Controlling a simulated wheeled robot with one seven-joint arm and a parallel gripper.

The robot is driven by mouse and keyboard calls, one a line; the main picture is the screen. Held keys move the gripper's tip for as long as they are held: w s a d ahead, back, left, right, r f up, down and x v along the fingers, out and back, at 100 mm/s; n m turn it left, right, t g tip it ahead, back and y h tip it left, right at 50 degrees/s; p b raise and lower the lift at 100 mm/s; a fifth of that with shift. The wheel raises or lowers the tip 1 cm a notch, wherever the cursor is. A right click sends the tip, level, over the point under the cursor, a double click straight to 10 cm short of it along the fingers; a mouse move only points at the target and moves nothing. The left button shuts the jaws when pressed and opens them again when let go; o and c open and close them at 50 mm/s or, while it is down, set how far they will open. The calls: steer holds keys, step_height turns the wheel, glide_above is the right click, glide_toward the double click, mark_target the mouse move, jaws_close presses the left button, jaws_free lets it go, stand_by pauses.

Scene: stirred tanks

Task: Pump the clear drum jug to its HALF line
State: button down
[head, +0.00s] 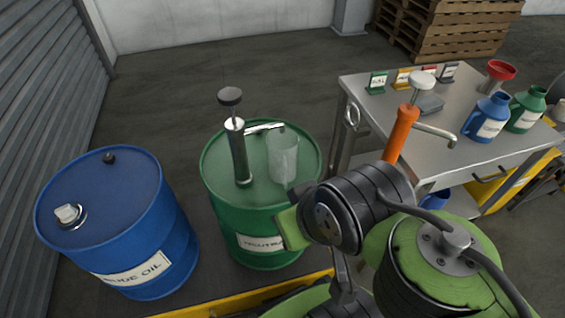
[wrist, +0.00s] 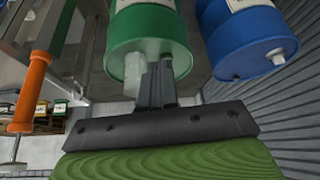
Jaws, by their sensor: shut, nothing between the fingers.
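The clear jug (head: 283,160) stands on top of the green drum (head: 215,190) in the head view, under the spout of a grey hand pump (head: 239,155). The pump is upright with its dark knob raised above the barrel. The jug looks empty, and its HALF line is too small to make out. In the wrist view the jug (wrist: 131,75) shows just left of my gripper (wrist: 157,75), partly behind the fingers. My gripper is shut and empty. Its fingers do not show in the head view, where my arm fills the lower right.
A blue drum (head: 105,200) stands left of the green one. On the right, a steel table (head: 375,105) holds blue and green bottles, a red funnel (head: 501,70) and small signs. An orange pump (head: 402,130) rises behind my arm. Pallets (head: 450,30) stand behind.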

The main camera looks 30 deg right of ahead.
steer(key=shift+f+b, duration=0.45)
steer(key=shift+f, duration=0.65)
steer(key=shift+r, duration=0.1)
steer(key=shift+r+p, duration=0.85)
steer(key=shift+r, duration=0.15)
steer(key=shift+r+p, duration=0.8)
steer(key=shift+r, duration=0.15)
steer(key=shift+r+p, duration=0.8)
steer(key=shift+r, duration=0.25)
